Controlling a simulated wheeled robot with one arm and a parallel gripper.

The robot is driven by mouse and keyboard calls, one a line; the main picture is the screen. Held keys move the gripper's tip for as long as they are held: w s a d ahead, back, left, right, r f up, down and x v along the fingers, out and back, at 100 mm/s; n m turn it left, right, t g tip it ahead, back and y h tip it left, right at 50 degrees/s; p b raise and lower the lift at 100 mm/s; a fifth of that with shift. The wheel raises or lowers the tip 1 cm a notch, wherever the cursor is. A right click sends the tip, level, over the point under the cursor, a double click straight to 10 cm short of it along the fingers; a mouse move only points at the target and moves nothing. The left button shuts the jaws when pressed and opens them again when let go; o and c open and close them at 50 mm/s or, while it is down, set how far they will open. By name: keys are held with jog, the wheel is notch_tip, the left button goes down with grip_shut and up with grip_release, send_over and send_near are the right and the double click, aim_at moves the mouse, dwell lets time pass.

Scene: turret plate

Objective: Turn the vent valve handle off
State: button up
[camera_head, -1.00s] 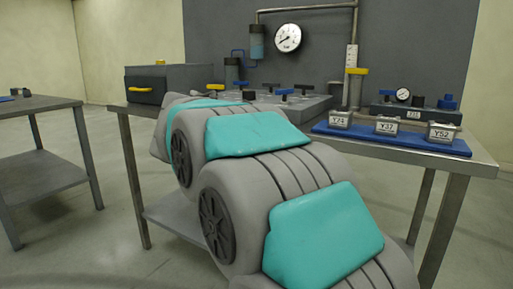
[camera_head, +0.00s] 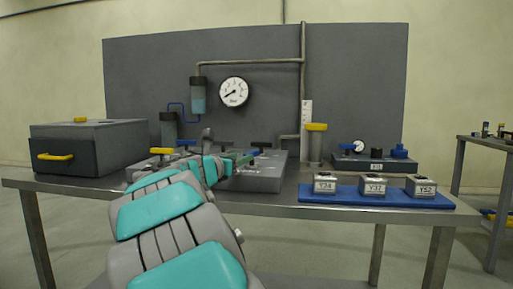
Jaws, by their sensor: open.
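A grey turret plate block (camera_head: 262,181) lies on the middle of the steel table. It carries several small handles: a yellow one (camera_head: 162,151), a blue one (camera_head: 186,143) and black ones, including one at the right (camera_head: 261,145). No label on them is legible, so I cannot tell which is the vent valve handle. My gripper (camera_head: 243,159) is at the plate, at the end of my grey and teal arm. It is open, small in view and low over the plate's handles. I cannot tell whether it touches one. My arm hides the plate's front left part.
A grey box with a yellow-handled drawer (camera_head: 85,146) stands left. A round gauge (camera_head: 234,92) and pipes are behind. A yellow-topped post (camera_head: 316,146) stands right of the plate. A blue mat (camera_head: 340,196) holds three labelled blocks, with a small gauge unit (camera_head: 375,161) behind it.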

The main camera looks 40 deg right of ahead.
aim_at(252, 152)
jog(key=shift+w+d+r, duration=0.15)
jog(key=shift+w+d, duration=0.25)
jog(key=shift+d, duration=0.15)
jog(key=shift+x, duration=3.4)
jog(key=shift+s, duration=0.1)
grip_shut()
